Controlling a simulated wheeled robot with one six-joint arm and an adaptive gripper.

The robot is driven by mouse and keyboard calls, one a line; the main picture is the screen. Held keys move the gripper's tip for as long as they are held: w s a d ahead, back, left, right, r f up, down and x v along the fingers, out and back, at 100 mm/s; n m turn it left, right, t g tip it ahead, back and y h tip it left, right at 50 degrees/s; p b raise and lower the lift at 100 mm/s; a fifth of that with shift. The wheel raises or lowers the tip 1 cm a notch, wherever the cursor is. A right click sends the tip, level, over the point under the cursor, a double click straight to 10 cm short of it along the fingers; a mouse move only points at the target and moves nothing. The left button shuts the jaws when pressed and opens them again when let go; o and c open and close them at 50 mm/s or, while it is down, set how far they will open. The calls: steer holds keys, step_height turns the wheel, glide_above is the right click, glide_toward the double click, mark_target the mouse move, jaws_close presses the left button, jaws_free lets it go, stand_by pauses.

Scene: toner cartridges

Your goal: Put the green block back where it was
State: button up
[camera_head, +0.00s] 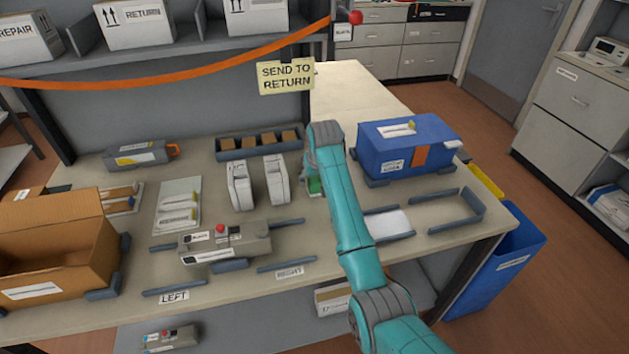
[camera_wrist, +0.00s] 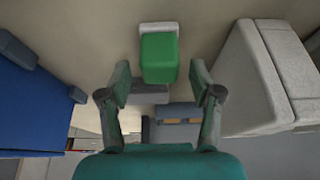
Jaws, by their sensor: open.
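The green block (camera_head: 314,186) is on the table beside the white upright cartridges, partly hidden by my arm in the head view. In the wrist view the green block (camera_wrist: 159,57) shows at top centre, with a pale piece at its far edge. My gripper (camera_wrist: 160,80) is open, with one finger on each side of the block's near end and gaps between. The fingers do not appear to touch it. In the head view my gripper is mostly hidden behind the arm.
Two white cartridges (camera_head: 240,186) stand just left of my arm. A blue bin (camera_head: 405,150) stands to the right. A compartment tray (camera_head: 228,154) lies behind. A grey cartridge with a red knob (camera_head: 240,246) lies in front. A "SEND TO RETURN" note (camera_head: 286,77) hangs above.

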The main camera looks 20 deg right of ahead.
steer(key=v, duration=1.1)
